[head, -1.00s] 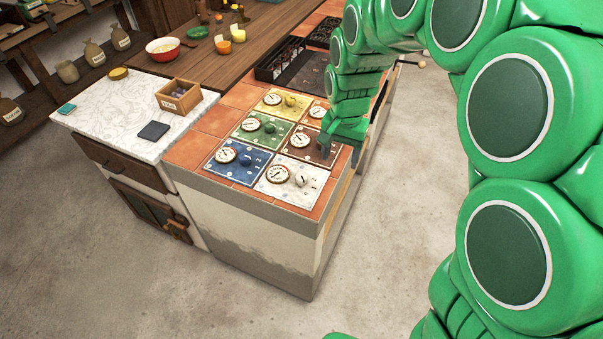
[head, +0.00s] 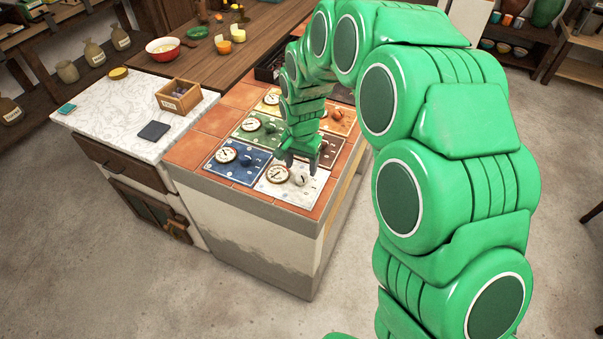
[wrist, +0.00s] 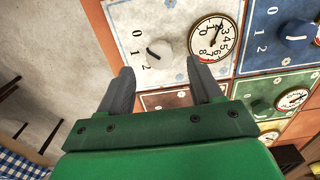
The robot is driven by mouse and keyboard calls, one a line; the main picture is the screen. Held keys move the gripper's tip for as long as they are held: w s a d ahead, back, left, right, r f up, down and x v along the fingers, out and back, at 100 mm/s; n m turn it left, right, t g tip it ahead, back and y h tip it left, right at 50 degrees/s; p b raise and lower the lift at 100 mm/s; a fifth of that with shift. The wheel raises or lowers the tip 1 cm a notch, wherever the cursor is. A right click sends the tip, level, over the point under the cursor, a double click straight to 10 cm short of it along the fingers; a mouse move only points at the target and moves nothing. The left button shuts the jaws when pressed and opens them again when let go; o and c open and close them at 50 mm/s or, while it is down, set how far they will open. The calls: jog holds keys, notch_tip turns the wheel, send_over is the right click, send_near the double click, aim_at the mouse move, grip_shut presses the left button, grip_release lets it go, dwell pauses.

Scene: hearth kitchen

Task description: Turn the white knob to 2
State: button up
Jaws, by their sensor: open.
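The white knob (head: 301,179) sits on the white panel (head: 277,193) at the front right of the tiled counter. In the wrist view the white knob (wrist: 159,52) has 0, 1 and 2 printed along its left side. A dark mark on its left part seems to point near 1, but the exact setting is hard to tell. My gripper (head: 303,164) is open and empty just behind the knob. In the wrist view its two fingers (wrist: 160,78) are spread below the knob, apart from it.
A round dial (wrist: 213,38) is beside the white knob. The blue panel (head: 235,168) with a blue knob (wrist: 297,34) adjoins the white one. Green, yellow and brown panels lie behind. Open floor (head: 200,280) lies in front of the counter.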

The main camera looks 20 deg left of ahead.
aim_at(302, 176)
jog(key=shift+f, duration=2.3)
jog(key=shift+c, duration=0.5)
jog(key=c, duration=1)
